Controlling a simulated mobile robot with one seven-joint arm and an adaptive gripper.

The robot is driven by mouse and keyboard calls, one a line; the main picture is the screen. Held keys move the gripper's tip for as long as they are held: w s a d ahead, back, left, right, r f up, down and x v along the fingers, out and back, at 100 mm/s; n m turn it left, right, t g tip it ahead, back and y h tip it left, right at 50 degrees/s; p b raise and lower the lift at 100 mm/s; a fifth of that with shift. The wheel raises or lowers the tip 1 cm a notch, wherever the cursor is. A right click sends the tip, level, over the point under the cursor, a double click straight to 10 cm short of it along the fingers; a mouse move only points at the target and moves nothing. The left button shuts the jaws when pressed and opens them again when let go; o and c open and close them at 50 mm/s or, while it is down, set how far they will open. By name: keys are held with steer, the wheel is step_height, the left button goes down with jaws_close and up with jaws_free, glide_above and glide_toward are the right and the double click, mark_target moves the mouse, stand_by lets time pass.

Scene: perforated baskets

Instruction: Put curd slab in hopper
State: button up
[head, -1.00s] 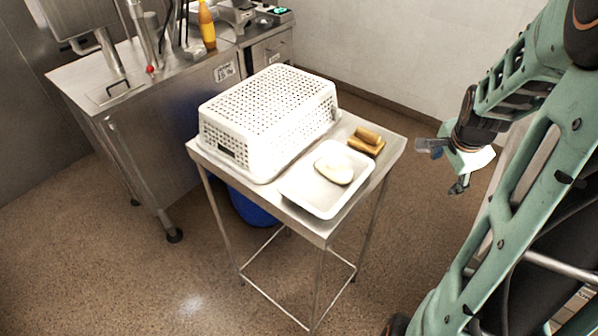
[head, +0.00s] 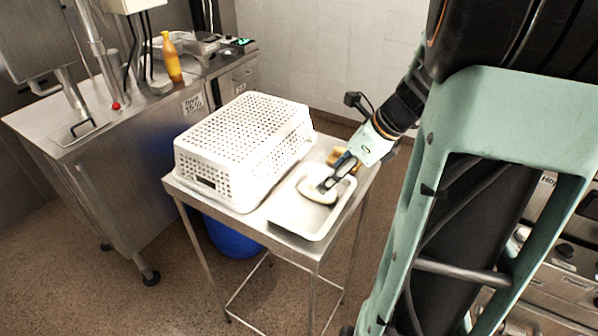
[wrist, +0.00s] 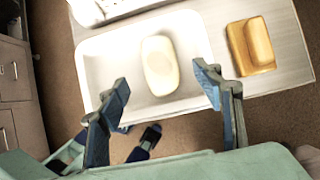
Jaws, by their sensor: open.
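The curd slab (head: 320,192) is a pale, rounded oblong lying in a shallow white tray (head: 290,214) on a small steel table. In the wrist view the whole slab (wrist: 160,65) shows inside the tray (wrist: 98,62), apart from the fingers. My gripper (head: 329,183) is over the tray, in front of part of the slab in the head view. In the wrist view my gripper (wrist: 160,90) is open and empty, its two blue fingers spread to either side of the slab's near end. I cannot make out which thing is the hopper.
An upturned white perforated basket (head: 245,140) covers the table's left part. A steel counter (head: 95,130) with an orange bottle (head: 171,60) stands at the left. A blue bin (head: 232,238) is under the table.

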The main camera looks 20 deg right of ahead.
steer(key=shift+x, duration=3.1)
steer(key=shift+s, duration=0.15)
steer(key=c, duration=1.5)
steer(key=shift+o, duration=0.2)
steer(key=shift+r, duration=0.15)
